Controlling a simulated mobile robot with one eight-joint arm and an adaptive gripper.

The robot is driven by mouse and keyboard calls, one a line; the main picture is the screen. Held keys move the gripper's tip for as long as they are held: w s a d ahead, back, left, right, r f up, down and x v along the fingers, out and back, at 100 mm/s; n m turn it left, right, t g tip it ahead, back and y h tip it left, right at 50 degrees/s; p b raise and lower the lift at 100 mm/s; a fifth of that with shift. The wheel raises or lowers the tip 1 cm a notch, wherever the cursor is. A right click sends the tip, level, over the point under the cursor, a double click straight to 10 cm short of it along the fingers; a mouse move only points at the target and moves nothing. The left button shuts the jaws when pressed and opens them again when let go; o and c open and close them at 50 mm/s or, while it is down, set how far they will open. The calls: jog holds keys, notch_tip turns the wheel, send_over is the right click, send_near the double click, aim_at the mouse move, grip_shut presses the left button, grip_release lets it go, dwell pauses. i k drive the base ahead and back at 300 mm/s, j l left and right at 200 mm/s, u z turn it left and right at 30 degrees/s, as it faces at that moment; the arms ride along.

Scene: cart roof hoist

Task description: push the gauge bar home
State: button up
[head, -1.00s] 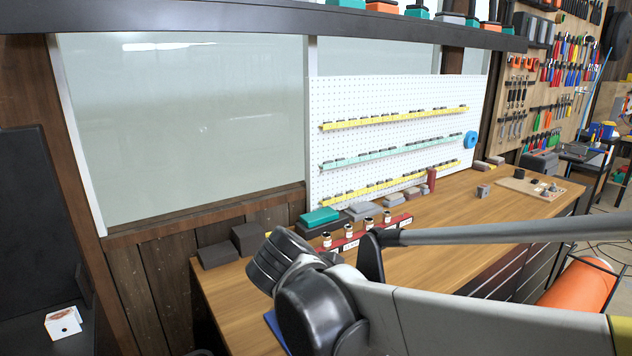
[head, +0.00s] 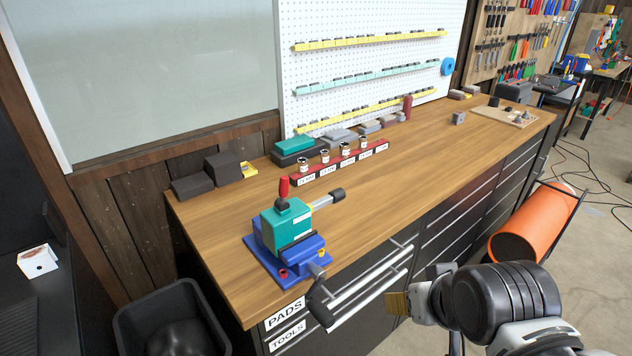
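A teal block (head: 286,226) sits in a blue vise (head: 280,262) at the near left end of the bench in the head view. A short pale bar (head: 323,202) with a dark end sticks out to the right from the teal block; it looks like the gauge bar. How deep it sits in the block cannot be told. My gripper (head: 408,302) is at the lower right, in front of the drawers and apart from the vise and bar. Its fingers are not clear.
A red rack (head: 340,163) with several small metal pieces stands behind the vise. Dark blocks (head: 224,167) lie at the back left. Silver drawer handles (head: 370,285) stick out of the bench front. A black bin (head: 172,320) stands at lower left. The middle benchtop is clear.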

aim_at(334, 196)
jog(key=i+l, duration=0.1)
jog(key=l, duration=0.25)
jog(key=i+l, duration=0.15)
jog(key=l, duration=0.2)
jog(key=i+l, duration=0.1)
jog(key=l, duration=0.25)
jog(key=i+l+u, duration=0.1)
jog(key=l, duration=0.25)
